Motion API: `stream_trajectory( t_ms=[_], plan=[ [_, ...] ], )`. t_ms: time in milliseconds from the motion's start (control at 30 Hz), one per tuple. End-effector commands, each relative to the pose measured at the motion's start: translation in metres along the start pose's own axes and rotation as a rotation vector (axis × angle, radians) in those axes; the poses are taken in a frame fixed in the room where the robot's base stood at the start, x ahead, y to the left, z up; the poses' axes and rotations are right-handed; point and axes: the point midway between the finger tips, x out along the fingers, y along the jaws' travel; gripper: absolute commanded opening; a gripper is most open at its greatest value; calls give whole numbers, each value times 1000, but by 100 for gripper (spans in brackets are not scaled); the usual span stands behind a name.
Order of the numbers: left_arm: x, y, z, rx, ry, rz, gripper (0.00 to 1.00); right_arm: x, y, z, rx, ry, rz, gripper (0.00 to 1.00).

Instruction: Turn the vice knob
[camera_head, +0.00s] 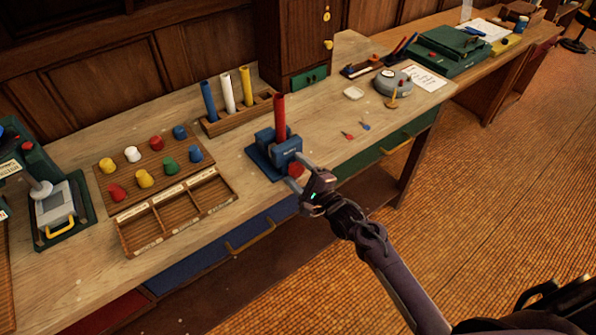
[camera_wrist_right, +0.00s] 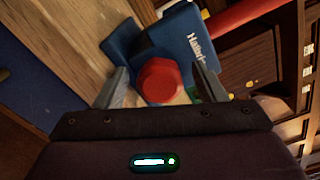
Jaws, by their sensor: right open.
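A blue vice (camera_head: 285,151) stands near the front edge of the wooden bench, with a red rod (camera_head: 280,115) upright in it. Its red knob (camera_head: 296,170) faces the front of the bench. In the right wrist view the red knob (camera_wrist_right: 160,80) shows in front of the blue vice body (camera_wrist_right: 185,45). My right gripper (camera_head: 295,173) is open, with one finger on each side of the knob. In the wrist view the gripper's fingers (camera_wrist_right: 160,88) flank the knob; whether they touch it I cannot tell. My left gripper is not in view.
A rack of coloured rods (camera_head: 236,118) stands behind the vice. A sorting tray (camera_head: 175,212) and a board of coloured pegs (camera_head: 152,168) lie to the left. Small tips (camera_head: 348,135) and a round grey device (camera_head: 391,82) lie to the right. Drawer handles (camera_head: 249,240) project below the bench edge.

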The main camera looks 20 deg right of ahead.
Motion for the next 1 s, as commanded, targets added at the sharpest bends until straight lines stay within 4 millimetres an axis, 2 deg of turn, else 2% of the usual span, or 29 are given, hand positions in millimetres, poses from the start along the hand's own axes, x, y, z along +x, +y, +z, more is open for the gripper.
stream_trajectory(
  t_ms=[133, 467, 767, 1000],
  plan=[
    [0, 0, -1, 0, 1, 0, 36, 0, 0, 0, 0, 0, 0, 61],
    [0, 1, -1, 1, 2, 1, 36, 0, 0, 0, 0, 0, 1, 19],
    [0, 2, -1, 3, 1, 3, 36, -1, 1, 0, -38, 0, 1, 19],
    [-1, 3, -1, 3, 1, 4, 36, -1, 2, 0, -176, 0, 2, 19]
  ],
)
